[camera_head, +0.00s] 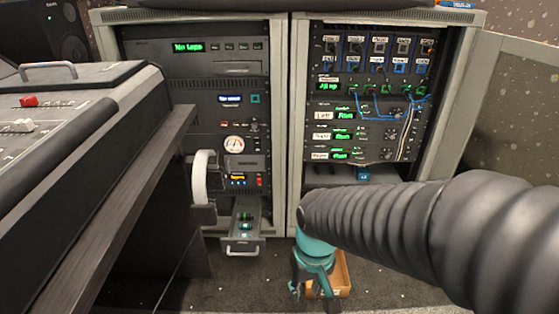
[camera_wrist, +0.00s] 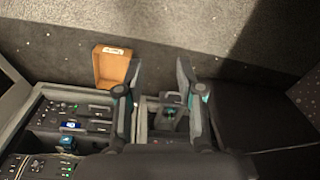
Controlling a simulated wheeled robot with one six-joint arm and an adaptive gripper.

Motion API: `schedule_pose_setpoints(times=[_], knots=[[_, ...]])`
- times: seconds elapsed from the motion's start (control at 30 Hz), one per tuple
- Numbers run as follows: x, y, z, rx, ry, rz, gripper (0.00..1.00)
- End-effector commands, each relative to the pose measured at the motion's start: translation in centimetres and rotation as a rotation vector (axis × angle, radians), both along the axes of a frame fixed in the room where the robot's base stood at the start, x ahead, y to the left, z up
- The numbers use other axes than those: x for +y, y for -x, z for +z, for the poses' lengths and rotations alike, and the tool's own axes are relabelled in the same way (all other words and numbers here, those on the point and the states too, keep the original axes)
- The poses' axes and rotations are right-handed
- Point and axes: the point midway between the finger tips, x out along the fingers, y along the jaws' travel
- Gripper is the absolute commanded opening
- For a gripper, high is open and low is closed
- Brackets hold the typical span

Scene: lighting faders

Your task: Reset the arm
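My arm, with a ribbed dark sleeve, reaches in from the right in the head view. My gripper (camera_head: 312,288), with teal parts, hangs low in front of the right rack, pointing down. In the wrist view my gripper (camera_wrist: 159,70) has its two dark fingers apart with nothing held between them. Its inner palm is hidden in the head view. Below the fingers in the wrist view is a small open drawer (camera_wrist: 168,112). The same drawer (camera_head: 243,247) seems to be the one pulled out low on the left rack.
An open cardboard box (camera_head: 342,272) stands on the floor by my gripper; it also shows in the wrist view (camera_wrist: 108,66). The left rack (camera_head: 196,75) and right rack (camera_head: 297,100) stand behind. A console with a red fader (camera_head: 29,101) fills the left. Dark carpet lies in front.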

Motion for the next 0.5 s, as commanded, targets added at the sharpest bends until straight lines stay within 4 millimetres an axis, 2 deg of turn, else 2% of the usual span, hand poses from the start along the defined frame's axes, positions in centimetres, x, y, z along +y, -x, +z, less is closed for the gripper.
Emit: schedule_pose_setpoints(times=[0.03, 0.1, 0.5], knots=[[-1.0, 0.4, 1.7, -0.027, -0.001, -0.013, 0.37], [-2.4, 1.0, 3.4, -0.061, 0.002, -0.031, 0.37], [-8.2, 3.4, 12.8, -0.352, -0.019, -0.197, 0.37]])
